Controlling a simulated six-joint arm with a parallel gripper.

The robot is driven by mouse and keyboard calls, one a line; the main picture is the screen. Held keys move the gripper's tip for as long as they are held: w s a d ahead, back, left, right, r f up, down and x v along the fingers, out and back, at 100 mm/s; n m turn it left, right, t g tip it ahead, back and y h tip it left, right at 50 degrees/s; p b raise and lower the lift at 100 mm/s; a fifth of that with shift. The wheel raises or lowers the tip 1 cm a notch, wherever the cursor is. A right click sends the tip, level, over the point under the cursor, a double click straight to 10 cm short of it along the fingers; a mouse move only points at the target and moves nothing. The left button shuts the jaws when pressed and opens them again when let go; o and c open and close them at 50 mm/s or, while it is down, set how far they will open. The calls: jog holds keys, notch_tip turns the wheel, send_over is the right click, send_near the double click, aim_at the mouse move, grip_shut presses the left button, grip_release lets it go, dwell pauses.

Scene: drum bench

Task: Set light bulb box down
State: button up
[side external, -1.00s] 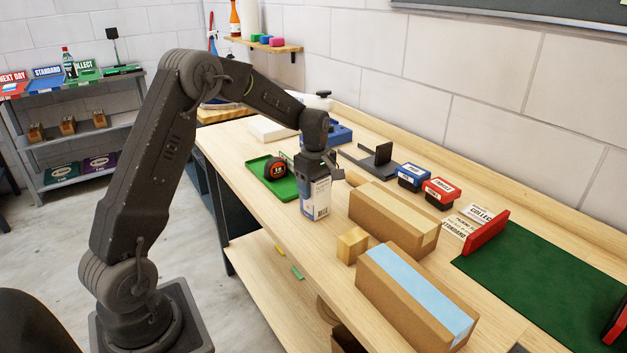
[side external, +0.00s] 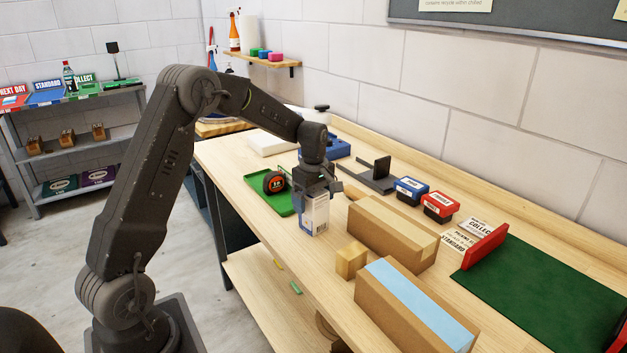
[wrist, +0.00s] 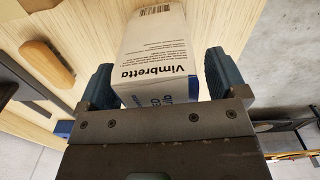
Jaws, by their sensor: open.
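The light bulb box (side external: 314,214) is a white and blue carton with a barcode. It stands upright on the wooden bench, just right of the green tray. My gripper (side external: 318,186) is open above and around the top of the box. In the wrist view the box (wrist: 158,50), printed "Vimbretta", lies between the two blue fingers of my gripper (wrist: 160,83), with a gap showing beside the right finger. The box's lower edge and far sides are hidden in the wrist view.
The green tray (side external: 254,183) holds a tape measure (side external: 274,182) at left. Blue (side external: 410,190) and red (side external: 440,206) stamps sit behind. A green mat (side external: 545,295) lies far right.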

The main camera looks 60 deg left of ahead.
jog(key=r, duration=1.2)
jog(key=shift+s+d+r, duration=0.15)
jog(key=shift+d+r, duration=0.05)
jog(key=s+d+r+m+t, duration=0.2)
jog(key=s+d+r+m, duration=0.1)
jog(key=s+d+m, duration=0.4)
jog(key=s+d+r+m+t, duration=0.25)
jog(key=s+d+m, duration=0.35)
jog(key=s+d, duration=0.3)
jog(key=s+d+f+m, duration=0.2)
jog(key=s+m, duration=0.3)
jog(key=s, duration=0.3)
jog(key=shift+s+d+f+m+t, duration=0.25)
jog(key=shift+d+m+t, duration=0.2)
jog(key=shift+d, duration=0.15)
jog(key=shift+o, duration=0.4)
jog(key=shift+s+d+f+m, duration=0.15)
jog(key=shift+s+f+m, duration=0.1)
jog(key=shift+s+f, duration=0.1)
jog(key=shift+w+r, duration=0.1)
